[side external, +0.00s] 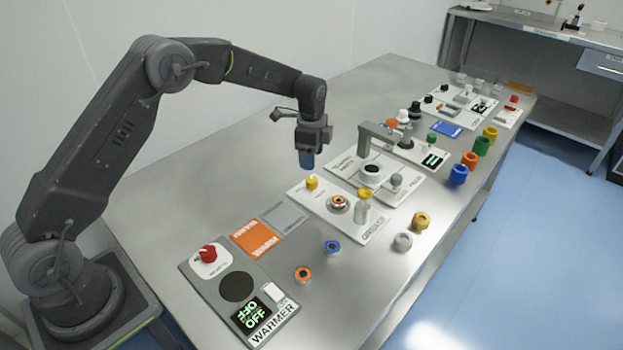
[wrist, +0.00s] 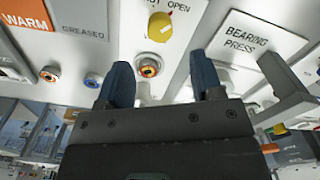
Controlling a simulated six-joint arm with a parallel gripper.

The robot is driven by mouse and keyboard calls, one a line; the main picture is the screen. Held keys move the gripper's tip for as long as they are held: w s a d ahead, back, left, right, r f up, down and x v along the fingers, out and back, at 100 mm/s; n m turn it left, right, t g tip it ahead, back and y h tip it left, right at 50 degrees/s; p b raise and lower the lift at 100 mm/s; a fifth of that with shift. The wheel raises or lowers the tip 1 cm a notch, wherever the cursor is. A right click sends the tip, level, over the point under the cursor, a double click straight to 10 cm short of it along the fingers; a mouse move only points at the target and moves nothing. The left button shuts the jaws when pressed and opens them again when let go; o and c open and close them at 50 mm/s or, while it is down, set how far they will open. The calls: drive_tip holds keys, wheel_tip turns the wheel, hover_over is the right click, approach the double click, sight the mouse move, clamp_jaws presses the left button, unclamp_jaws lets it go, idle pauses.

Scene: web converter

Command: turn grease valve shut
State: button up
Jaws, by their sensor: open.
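The grease valve is a round yellow knob (side external: 312,183) at the far left corner of the white greaser panel (side external: 322,209). In the wrist view the yellow knob (wrist: 160,27) sits beyond my fingertips, between them left to right. The word OPEN is printed at its upper right, and another label on its left is cut off by the frame.
The bearing press (side external: 371,149) with its grey arm stands right of the greaser. An orange-centred ring (side external: 339,202) sits on the greaser panel. Orange WARM (side external: 257,238) and grey GREASED pads lie to the left, with the warmer (side external: 237,286) beyond. Loose coloured parts lie along the front.

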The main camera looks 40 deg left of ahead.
sight(311, 179)
wheel_tip(311, 179, down, 8)
drive_tip(key=shift+f, duration=0.1)
idle(0.4)
drive_tip(key=c, duration=0.9)
